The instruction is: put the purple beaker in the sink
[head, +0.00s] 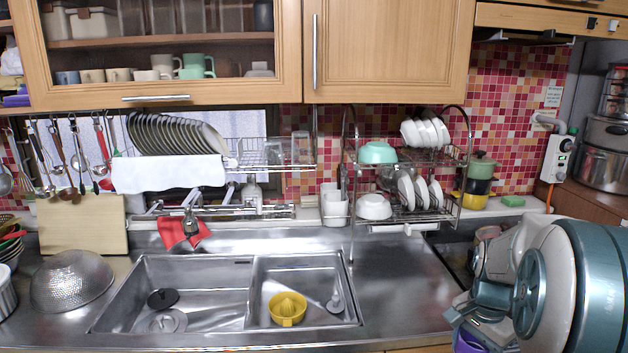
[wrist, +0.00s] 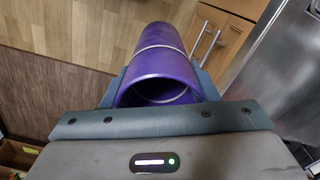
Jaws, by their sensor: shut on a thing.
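The purple beaker (wrist: 158,68) is in my gripper (wrist: 160,84), between its two grey-blue fingers, with its open mouth facing the wrist camera. In the head view the purple beaker (head: 467,343) shows only partly at the bottom edge, below my gripper (head: 462,318), which is shut on it. The steel sink (head: 215,297) is set in the counter to the left of my gripper. It has a larger left basin and a smaller right basin. My gripper is outside the sink, at the counter's front right.
A yellow juicer (head: 287,308) sits in the right basin. A black stopper (head: 162,298) lies in the left basin. A metal colander (head: 72,281) stands left of the sink. The dish rack (head: 408,214) stands behind, to the right. The steel counter right of the sink (head: 395,290) is clear.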

